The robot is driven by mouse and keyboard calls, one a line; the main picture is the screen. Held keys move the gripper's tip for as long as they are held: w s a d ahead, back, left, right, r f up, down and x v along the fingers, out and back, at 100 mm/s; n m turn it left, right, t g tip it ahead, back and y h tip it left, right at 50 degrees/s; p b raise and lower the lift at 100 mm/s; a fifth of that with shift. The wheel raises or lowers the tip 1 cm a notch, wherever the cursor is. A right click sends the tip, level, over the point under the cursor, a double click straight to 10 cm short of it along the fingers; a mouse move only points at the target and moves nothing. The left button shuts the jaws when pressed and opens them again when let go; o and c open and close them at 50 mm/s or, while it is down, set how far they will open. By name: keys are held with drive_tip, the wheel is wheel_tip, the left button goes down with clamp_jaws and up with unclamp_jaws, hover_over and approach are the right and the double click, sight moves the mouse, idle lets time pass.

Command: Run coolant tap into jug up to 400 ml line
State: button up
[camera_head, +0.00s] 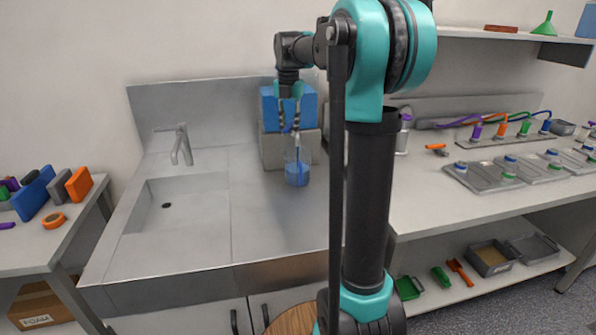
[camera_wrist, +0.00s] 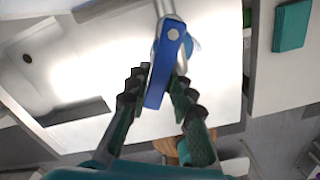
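The coolant container is a blue box (camera_head: 268,108) on a grey block at the back of the counter. A clear jug (camera_head: 291,157) stands in front of it with blue liquid (camera_head: 297,176) in its lower part. The level against its markings is too small to read. My gripper (camera_head: 290,127) points down above the jug, in front of the blue box. In the wrist view, the tap's blue lever (camera_wrist: 159,80) lies between the fingers of my gripper (camera_wrist: 160,82). The fingers stand apart on either side of it; firm contact is not clear. The spout is mostly hidden.
A sink (camera_head: 185,215) with a faucet (camera_head: 181,145) is left of the jug. My arm hides part of the counter to the right. Battery trays (camera_head: 485,177) and coloured cables lie on the right bench. The counter in front of the jug is clear.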

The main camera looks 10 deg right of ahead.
drive_tip(key=shift+w, duration=0.1)
drive_tip(key=m, duration=0.1)
drive_tip(key=a+m, duration=0.1)
drive_tip(key=shift+w+m, duration=0.3)
drive_tip(key=shift+w, duration=0.05)
drive_tip(key=shift+w+a+m, duration=0.1)
drive_tip(key=shift+w+m, duration=0.05)
drive_tip(key=shift+m, duration=0.45)
drive_tip(key=shift+w+m, duration=0.15)
drive_tip(key=shift+m, duration=0.25)
drive_tip(key=shift+a, duration=0.1)
idle(1.8)
drive_tip(key=shift+w+a+m, duration=0.25)
drive_tip(key=shift+w+m, duration=0.25)
drive_tip(key=shift+m, duration=0.6)
drive_tip(key=shift+s+a, duration=0.1)
idle(1.5)
